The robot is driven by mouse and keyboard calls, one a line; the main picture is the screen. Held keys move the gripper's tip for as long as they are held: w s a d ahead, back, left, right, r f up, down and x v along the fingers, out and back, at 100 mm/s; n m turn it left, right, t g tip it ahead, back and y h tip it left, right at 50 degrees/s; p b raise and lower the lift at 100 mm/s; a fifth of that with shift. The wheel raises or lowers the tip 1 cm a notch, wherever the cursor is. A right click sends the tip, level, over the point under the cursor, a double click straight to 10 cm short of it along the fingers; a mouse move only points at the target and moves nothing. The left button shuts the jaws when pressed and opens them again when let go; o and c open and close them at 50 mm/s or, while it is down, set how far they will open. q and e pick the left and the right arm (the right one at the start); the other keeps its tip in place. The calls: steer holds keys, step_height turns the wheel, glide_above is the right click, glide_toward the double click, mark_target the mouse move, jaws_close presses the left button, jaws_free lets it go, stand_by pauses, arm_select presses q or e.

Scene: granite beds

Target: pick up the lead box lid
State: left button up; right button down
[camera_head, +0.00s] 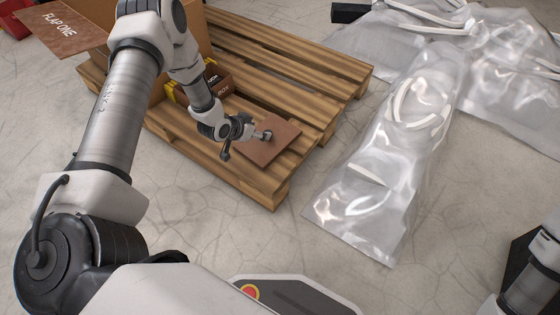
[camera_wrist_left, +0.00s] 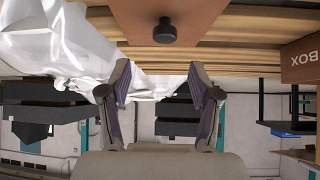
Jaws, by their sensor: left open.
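The lead box lid (camera_head: 278,147) is a flat brown square plate with a dark round knob. It lies on the near corner of the wooden pallet (camera_head: 262,190). In the left wrist view the lid (camera_wrist_left: 202,16) is at the top, cut by the frame edge, with its knob (camera_wrist_left: 164,32) facing me. My left gripper (camera_head: 243,142) is open and empty, close to the lid's left side in the head view. In the wrist view the knob stands beyond the gap between the spread fingers (camera_wrist_left: 160,88). My right gripper is out of view.
A brown box marked BOX (camera_head: 222,91) stands on the pallet behind my left forearm. A carton with a flap marked FLAP ONE (camera_head: 62,28) is at the upper left. Crumpled clear plastic sheeting (camera_head: 385,165) lies on the floor to the right. The pallet's right part is clear.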

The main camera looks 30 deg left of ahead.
arm_select(q)
steer(key=shift+w+a+f, duration=0.1)
steer(key=shift+a+f, duration=0.05)
steer(key=shift+f, duration=0.8)
steer(key=shift+w+f+b, duration=0.15)
steer(key=shift+w+b, duration=0.15)
steer(key=shift+b, duration=0.15)
steer(key=b+x, duration=0.5)
steer(key=x, duration=0.1)
steer(key=shift+a+f, duration=0.1)
steer(key=shift+f, duration=0.1)
steer(key=shift+w+f, duration=0.1)
steer(key=shift+w, duration=0.15)
jaws_close()
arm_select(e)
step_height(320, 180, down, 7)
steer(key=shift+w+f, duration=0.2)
